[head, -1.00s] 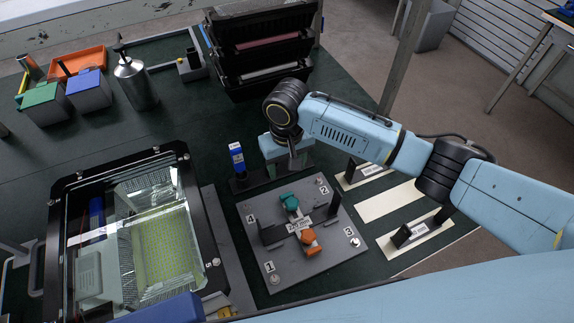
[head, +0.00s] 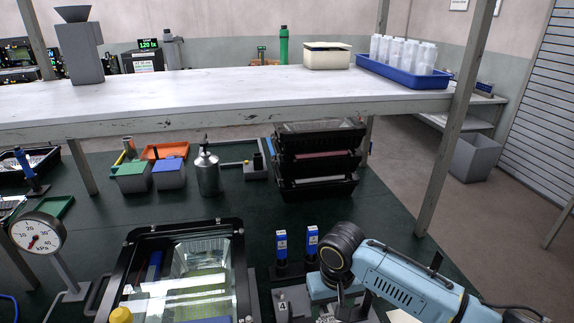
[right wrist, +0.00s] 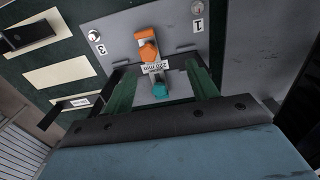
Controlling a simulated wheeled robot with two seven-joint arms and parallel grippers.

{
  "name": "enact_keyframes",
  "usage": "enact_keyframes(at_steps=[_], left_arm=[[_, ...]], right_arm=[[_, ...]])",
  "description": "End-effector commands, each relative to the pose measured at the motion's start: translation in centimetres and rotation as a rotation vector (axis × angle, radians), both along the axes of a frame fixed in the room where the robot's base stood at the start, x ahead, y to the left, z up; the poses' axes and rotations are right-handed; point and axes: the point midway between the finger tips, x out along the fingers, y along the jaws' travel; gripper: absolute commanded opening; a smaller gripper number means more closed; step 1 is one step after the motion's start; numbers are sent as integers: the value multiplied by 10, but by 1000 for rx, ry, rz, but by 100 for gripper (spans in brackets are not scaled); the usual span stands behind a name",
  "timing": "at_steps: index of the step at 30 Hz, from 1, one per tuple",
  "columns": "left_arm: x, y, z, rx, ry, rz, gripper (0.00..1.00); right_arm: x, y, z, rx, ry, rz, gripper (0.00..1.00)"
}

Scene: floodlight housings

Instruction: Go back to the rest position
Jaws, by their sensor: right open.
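My right gripper (head: 338,302) is low at the bottom of the head view, with its fingers partly out of frame. In the right wrist view its two fingers (right wrist: 162,85) are apart with nothing between them. Beyond them is a grey numbered plate (right wrist: 185,30) carrying an orange clamp piece (right wrist: 146,45) and a teal one (right wrist: 159,90). I cannot tell the gap between fingertips and plate. In the head view only the plate's corner by the number 4 (head: 283,305) shows. My left gripper is out of view.
A floodlight housing (head: 238,270) lies left of my right arm. Two blue-topped devices (head: 281,246) (head: 312,241) stand just left of my right gripper. Stacked black housings (head: 318,187), a metal bottle (head: 207,172) and a white shelf (head: 230,100) are behind. A shelf post (head: 446,140) rises at right.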

Motion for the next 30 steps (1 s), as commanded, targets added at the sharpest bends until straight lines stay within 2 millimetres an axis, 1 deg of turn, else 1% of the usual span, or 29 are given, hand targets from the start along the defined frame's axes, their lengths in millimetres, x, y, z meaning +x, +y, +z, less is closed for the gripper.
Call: enact_keyframes(at_steps=[2,7,8,12,14,17,19,21,23,26,30], left_arm=[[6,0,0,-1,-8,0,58],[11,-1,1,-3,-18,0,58],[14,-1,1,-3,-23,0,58],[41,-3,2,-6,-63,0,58],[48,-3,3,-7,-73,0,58],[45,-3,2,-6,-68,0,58],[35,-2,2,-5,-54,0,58],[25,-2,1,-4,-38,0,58],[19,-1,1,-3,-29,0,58],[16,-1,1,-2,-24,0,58],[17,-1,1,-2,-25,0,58]], right_arm=[[-10,8,-5,24,3,24,58],[-32,24,-13,87,-11,79,58],[-36,27,-15,98,-14,88,58],[-57,38,-20,155,-33,125,58],[-67,42,-22,182,-44,140,58],[-86,47,-23,233,-73,157,58],[-101,46,-24,267,-102,160,58],[-116,41,-23,292,-137,154,58],[-128,33,-23,302,-165,141,58],[-148,12,-21,297,-214,110,58],[-175,-25,-18,247,-265,63,58]])
